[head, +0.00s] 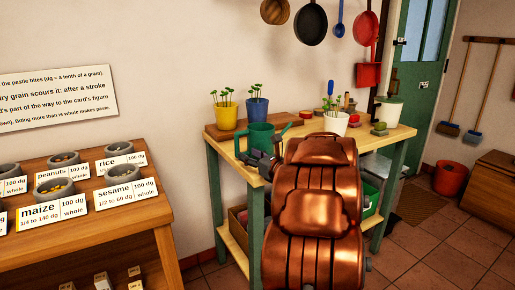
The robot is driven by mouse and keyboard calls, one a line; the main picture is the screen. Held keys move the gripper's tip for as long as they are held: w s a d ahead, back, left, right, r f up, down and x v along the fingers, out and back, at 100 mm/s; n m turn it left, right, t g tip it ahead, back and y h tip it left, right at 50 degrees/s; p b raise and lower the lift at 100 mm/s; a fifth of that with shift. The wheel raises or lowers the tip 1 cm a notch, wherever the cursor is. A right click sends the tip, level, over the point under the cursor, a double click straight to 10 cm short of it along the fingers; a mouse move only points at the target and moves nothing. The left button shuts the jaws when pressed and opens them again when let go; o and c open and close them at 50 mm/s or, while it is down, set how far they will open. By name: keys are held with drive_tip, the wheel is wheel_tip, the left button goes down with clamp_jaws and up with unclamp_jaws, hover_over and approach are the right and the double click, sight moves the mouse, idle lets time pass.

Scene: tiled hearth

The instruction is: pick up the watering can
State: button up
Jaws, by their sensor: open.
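The green watering can (261,136) stands upright on the wooden bench (303,128), towards its left front part. Its spout points to the right. My gripper (260,158), dark grey and open, is at the front of the can, overlapping its lower part in the picture. I cannot tell whether the fingers touch the can. My copper-coloured arm hides much of the bench front and the area right of the can.
A yellow pot (227,116) and a blue pot (257,111) with seedlings stand close behind the can. A white pot (335,123) stands to the right. A sloped wooden stand (150,222) with labelled bowls is at left. Tiled floor (440,240) is open at right.

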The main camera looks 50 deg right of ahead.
sight(237, 148)
drive_tip(key=shift+w+d+p, duration=0.1)
drive_tip(key=shift+w+d, duration=0.05)
drive_tip(key=shift+w, duration=1.05)
drive_tip(key=shift+w+d+p, duration=0.1)
drive_tip(key=shift+w+d, duration=0.1)
drive_tip(key=shift+w, duration=1)
drive_tip(key=shift+w+d+p, duration=0.1)
drive_tip(key=shift+w+d, duration=0.05)
drive_tip(key=shift+w, duration=1.05)
clamp_jaws()
